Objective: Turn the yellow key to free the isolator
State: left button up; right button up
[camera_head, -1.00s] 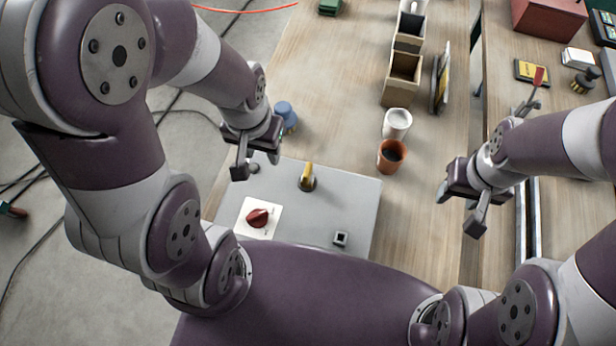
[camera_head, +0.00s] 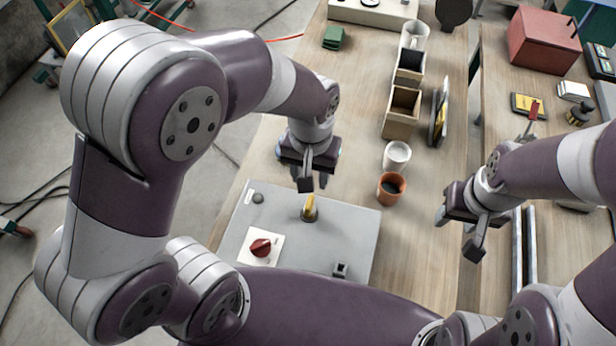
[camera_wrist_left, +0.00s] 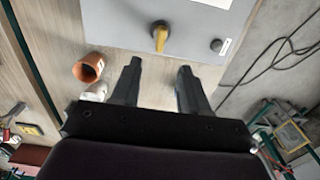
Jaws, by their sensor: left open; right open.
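The yellow key (camera_head: 310,205) stands on a grey panel (camera_head: 345,218) at the near end of the bench. The red isolator knob (camera_head: 261,247) sits on a white plate on the same panel, left of and nearer than the key. My left gripper (camera_head: 306,184) is open and empty, above the far edge of the panel, just beyond the key. In the left wrist view the yellow key (camera_wrist_left: 160,40) shows ahead of and between the two open fingers (camera_wrist_left: 155,85), apart from them. My right gripper (camera_head: 458,235) is open and empty, over the bench to the right of the panel.
An orange cup (camera_head: 391,188) and a white cup (camera_head: 397,156) stand beyond the panel, right of my left gripper. Wooden boxes (camera_head: 402,110) stand farther back. A dark round button (camera_head: 258,198) and a small square socket (camera_head: 340,269) are on the panel.

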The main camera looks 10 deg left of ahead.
aim_at(309, 202)
pick_arm(q)
notch_tip(309, 202, down, 12)
jog(key=shift+f+p, duration=0.15)
jog(key=shift+p, duration=0.65)
